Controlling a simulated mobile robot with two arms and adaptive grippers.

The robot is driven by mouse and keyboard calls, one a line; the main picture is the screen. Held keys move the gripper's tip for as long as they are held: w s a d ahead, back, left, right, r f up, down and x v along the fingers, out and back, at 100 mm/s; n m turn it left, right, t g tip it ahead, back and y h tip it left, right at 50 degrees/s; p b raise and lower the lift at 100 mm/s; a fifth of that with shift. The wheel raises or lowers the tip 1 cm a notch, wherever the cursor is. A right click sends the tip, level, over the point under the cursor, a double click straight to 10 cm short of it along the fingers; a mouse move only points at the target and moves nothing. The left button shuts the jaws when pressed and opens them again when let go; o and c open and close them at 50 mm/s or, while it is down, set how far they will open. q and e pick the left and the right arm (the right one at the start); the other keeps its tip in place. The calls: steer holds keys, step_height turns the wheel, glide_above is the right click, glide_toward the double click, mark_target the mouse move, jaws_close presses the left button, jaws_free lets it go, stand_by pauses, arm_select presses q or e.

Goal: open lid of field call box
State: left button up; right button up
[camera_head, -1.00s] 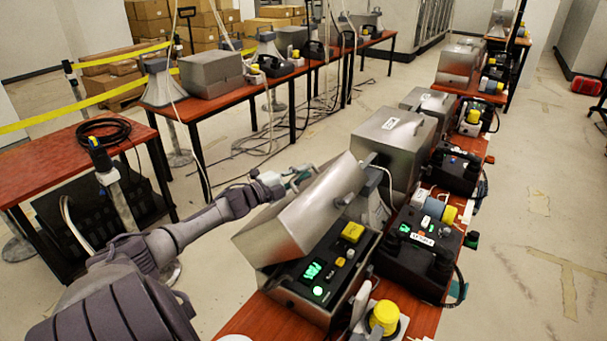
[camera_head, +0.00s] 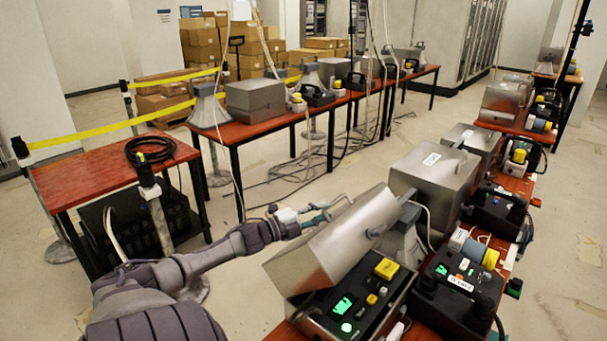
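The field call box (camera_head: 350,312) stands on the near end of the red table on the right. Its grey metal lid (camera_head: 338,245) is tilted up, and the panel beneath shows a green display, a yellow block and a lit green button. My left arm reaches in from the lower left. My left gripper (camera_head: 325,214) is at the far left side of the raised lid, partly hidden behind it. I cannot tell whether its fingers are open or touching the lid. My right gripper is not in view.
A black phone unit (camera_head: 460,285) stands right of the call box. A closed grey box (camera_head: 436,180) stands behind it. A red table (camera_head: 110,178) with a coiled black cable is at the left. Open floor lies between the tables.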

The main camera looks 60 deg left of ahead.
arm_select(q)
glide_above(295, 245)
steer(key=w, duration=0.2)
steer(key=shift+a+f, duration=0.2)
steer(key=shift+f, duration=0.05)
steer(key=shift+s, duration=0.1)
steer(key=shift+s+a+p, duration=0.15)
steer(key=shift+s+p, duration=0.5)
steer(key=shift+s, duration=0.1)
steer(key=shift+s+a+f+p, duration=0.15)
steer(key=shift+s+p, duration=0.25)
steer(key=shift+s, duration=0.5)
steer(key=shift+s+a+f+p, duration=0.15)
steer(key=shift+s+p, duration=0.25)
steer(key=shift+s, duration=0.45)
steer(key=s+a+f+p, duration=0.1)
steer(key=s+p, duration=0.1)
steer(key=s, duration=0.8)
steer(key=shift+s+a+f, duration=0.15)
steer(key=shift+s+f, duration=0.05)
steer(key=shift+s, duration=0.05)
